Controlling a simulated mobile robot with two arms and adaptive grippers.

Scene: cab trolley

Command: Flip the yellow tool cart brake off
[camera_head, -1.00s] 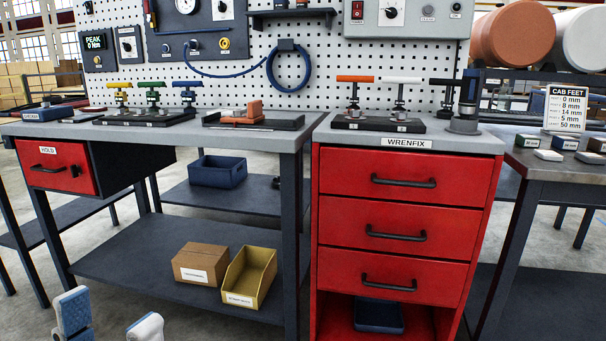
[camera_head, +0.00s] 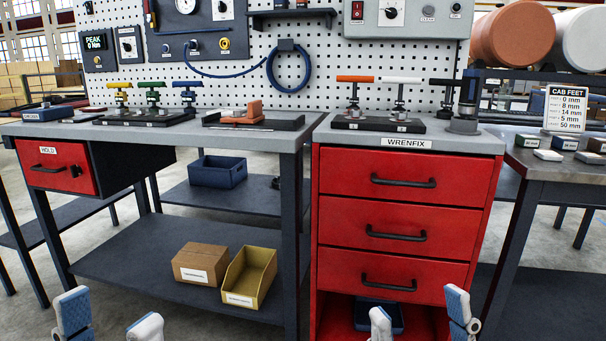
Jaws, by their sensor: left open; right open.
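No yellow tool cart or brake that I can identify is in view. A yellow T-handle (camera_head: 119,85) stands on a dark plate at the left of the workbench, beside a green T-handle (camera_head: 152,84) and a blue T-handle (camera_head: 185,84). My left gripper (camera_head: 110,306) is open at the bottom left edge, with clear space between its fingers. My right gripper (camera_head: 417,302) is open at the bottom edge, in front of the lower part of the red drawer cabinet (camera_head: 340,250). Both appear empty and away from the handles.
The workbench (camera_head: 285,137) has a lower shelf with a cardboard box (camera_head: 199,256) and a yellow bin (camera_head: 262,268). Orange, white and black T-handles stand on the cabinet labelled WRENFIX. A side table (camera_head: 560,172) stands at the right.

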